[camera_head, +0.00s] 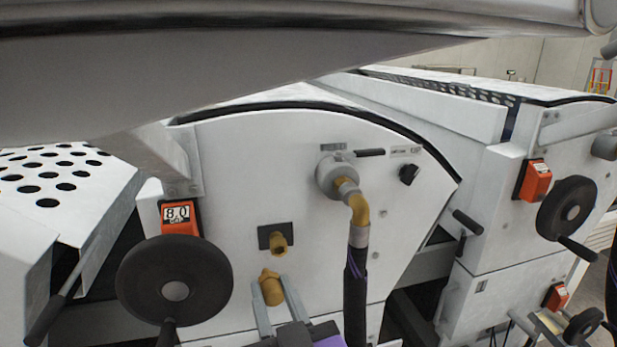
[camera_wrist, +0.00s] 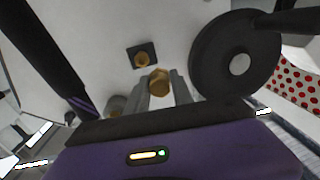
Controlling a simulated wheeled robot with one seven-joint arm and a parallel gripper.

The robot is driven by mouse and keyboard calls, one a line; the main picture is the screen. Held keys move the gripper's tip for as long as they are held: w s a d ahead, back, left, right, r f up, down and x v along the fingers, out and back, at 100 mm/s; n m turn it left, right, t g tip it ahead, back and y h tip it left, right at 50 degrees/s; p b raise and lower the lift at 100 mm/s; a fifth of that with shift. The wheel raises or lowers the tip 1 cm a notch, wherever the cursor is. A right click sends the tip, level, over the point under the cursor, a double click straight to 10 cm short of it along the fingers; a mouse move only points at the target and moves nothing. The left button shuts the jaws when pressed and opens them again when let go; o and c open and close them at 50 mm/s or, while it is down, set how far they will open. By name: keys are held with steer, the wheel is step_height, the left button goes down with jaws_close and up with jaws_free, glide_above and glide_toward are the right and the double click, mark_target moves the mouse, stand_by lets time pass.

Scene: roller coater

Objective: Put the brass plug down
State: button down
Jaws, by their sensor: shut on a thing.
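The brass plug (camera_head: 271,288) is held between the two grey fingers of my gripper (camera_head: 274,297), in front of the white machine panel. It also shows between the fingertips in the wrist view (camera_wrist: 159,82). My gripper is shut on it. A brass fitting on a dark square plate (camera_head: 278,240) sits on the panel just above the held plug; it shows in the wrist view too (camera_wrist: 142,57). The plug looks apart from this fitting. The plug's far side is hidden.
A black handwheel (camera_head: 174,281) with an orange counter (camera_head: 180,217) stands left of my gripper. A dark hose (camera_head: 355,290) hangs close on the right from a brass elbow (camera_head: 358,208). A second handwheel (camera_head: 566,209) is farther right. No flat free surface shows near the plug.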

steer(key=w+d+f, duration=0.1)
steer(key=d+f, duration=0.4)
steer(key=f, duration=0.5)
steer(key=w+d+f, duration=0.1)
steer(key=d+f, duration=0.4)
steer(key=f, duration=0.4)
steer(key=s+d+f+m+h, duration=0.2)
steer(key=s+d+f+h, duration=0.1)
steer(key=d+f, duration=0.5)
steer(key=s+d+f+m+t+h, duration=0.1)
steer(key=s+d+f+m+h, duration=0.1)
steer(key=s+d+f, duration=0.3)
step_height(320, 180, down, 5)
steer(key=d+h, duration=0.1)
steer(key=d, duration=0.2)
steer(key=shift+s+f, duration=0.15)
steer(key=shift+s, duration=0.15)
